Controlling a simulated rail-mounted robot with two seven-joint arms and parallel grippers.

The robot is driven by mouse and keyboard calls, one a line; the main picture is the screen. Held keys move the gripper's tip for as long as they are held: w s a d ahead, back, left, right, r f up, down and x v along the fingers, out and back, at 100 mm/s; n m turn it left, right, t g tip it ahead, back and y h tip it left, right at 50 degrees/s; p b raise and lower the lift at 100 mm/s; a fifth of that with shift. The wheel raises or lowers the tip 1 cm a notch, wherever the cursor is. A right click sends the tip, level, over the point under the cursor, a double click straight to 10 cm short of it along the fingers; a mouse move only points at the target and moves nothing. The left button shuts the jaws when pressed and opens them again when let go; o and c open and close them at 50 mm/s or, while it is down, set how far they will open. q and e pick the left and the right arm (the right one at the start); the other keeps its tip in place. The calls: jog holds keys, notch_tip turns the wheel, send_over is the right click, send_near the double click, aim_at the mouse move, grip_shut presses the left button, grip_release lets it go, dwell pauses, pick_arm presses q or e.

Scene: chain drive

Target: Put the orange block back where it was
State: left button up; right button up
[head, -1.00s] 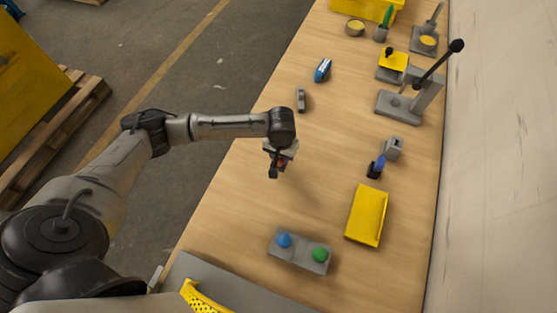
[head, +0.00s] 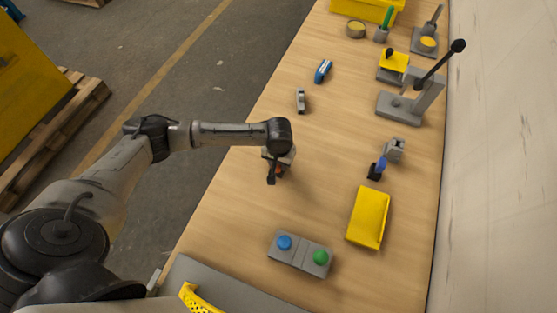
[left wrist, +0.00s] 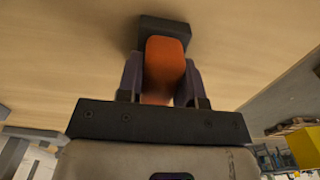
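The orange block (left wrist: 164,72) sits between the two dark fingers of my left gripper (left wrist: 163,85) in the left wrist view. The fingers press along both its sides, so the gripper looks shut on it. A dark piece (left wrist: 165,32) shows at the block's far end; I cannot tell whether it belongs to the block. In the head view my left gripper (head: 275,172) hangs over the left part of the wooden table (head: 225,212), with a little orange showing. The height of the block above the table is hard to judge. My right gripper is out of view.
A grey button box with a blue (head: 284,242) and a green button (head: 320,257) lies nearer the bottom. A yellow tray (head: 368,216), a blue-and-grey device (head: 392,150) and a lever press (head: 400,106) stand to the right. A small grey part (head: 300,100) lies beyond the gripper.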

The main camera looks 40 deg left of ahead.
pick_arm(q)
jog(key=o, duration=0.4)
jog(key=shift+o, duration=0.2)
notch_tip(320, 180, up, 11)
jog(key=shift+p, duration=1.2)
jog(key=shift+r, duration=0.65)
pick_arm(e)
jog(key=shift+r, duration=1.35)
